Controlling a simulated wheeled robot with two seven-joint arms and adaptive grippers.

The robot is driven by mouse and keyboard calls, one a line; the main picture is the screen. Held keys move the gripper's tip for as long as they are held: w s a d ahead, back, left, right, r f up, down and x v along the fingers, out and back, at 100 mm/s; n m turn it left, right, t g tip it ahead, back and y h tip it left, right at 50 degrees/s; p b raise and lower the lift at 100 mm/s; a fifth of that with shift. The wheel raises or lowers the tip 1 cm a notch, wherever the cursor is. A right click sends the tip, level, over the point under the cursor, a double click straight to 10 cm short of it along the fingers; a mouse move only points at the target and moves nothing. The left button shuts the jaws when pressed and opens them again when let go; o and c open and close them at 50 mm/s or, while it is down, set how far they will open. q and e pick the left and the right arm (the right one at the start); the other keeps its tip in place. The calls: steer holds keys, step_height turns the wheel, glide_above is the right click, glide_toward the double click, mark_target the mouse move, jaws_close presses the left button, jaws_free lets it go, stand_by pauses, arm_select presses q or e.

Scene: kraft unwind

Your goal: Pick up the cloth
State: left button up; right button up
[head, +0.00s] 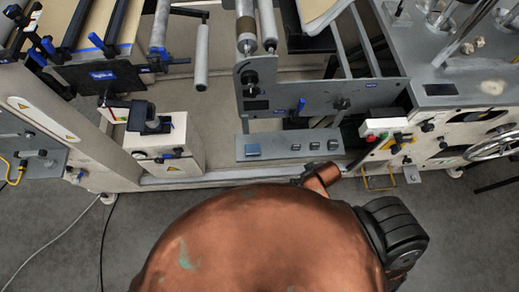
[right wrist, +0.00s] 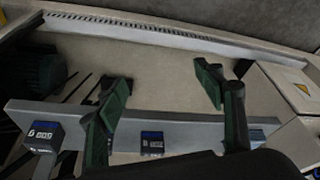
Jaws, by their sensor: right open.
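I cannot make out a cloth for certain in either view. A small pale patch (head: 493,87) lies on the grey machine top at the right of the head view; I cannot tell whether it is cloth or a mark. My right gripper (right wrist: 162,85) shows in the right wrist view with its two dark green fingers spread wide. Nothing is held between them. They are over a grey bar and a pale beige surface. My left gripper is in neither view.
A grey control panel (head: 290,147) with buttons stands in front of the rollers. A white box (head: 165,145) is left of it, and a handwheel (head: 490,146) is at the far right. A slotted metal strip (right wrist: 170,32) crosses the wrist view.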

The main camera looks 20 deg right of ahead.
steer(key=w+a+r+n+y, duration=0.3)
steer(key=w+a+r+n, duration=0.1)
steer(key=w+a, duration=0.6)
step_height(320, 180, up, 4)
steer(key=n+y, duration=0.2)
steer(key=n, duration=0.4)
glide_above(249, 149)
steer(key=s+a, duration=0.2)
steer(key=s, duration=0.2)
steer(key=shift+w+d+f+g, duration=0.15)
steer(key=shift+g, duration=0.15)
steer(key=d+n, duration=0.1)
steer(key=w+d+r+g, duration=0.1)
steer(key=w+d+n+h, duration=0.1)
steer(key=shift+w+d+r+n+g, duration=0.1)
steer(key=shift+w+r+n+g, duration=0.05)
steer(key=shift+r+n+g, duration=0.2)
steer(key=shift+w+d, duration=0.1)
steer(key=shift+d, duration=0.4)
steer(key=b+x, duration=0.1)
steer(key=x, duration=0.4)
steer(key=b+x, duration=0.1)
steer(key=x, duration=0.1)
steer(key=shift+w+d+f+b, duration=0.15)
steer(key=shift+d+f+b, duration=0.15)
steer(key=shift+f, duration=0.15)
steer(key=shift+r, duration=0.1)
steer(key=c, duration=1.1)
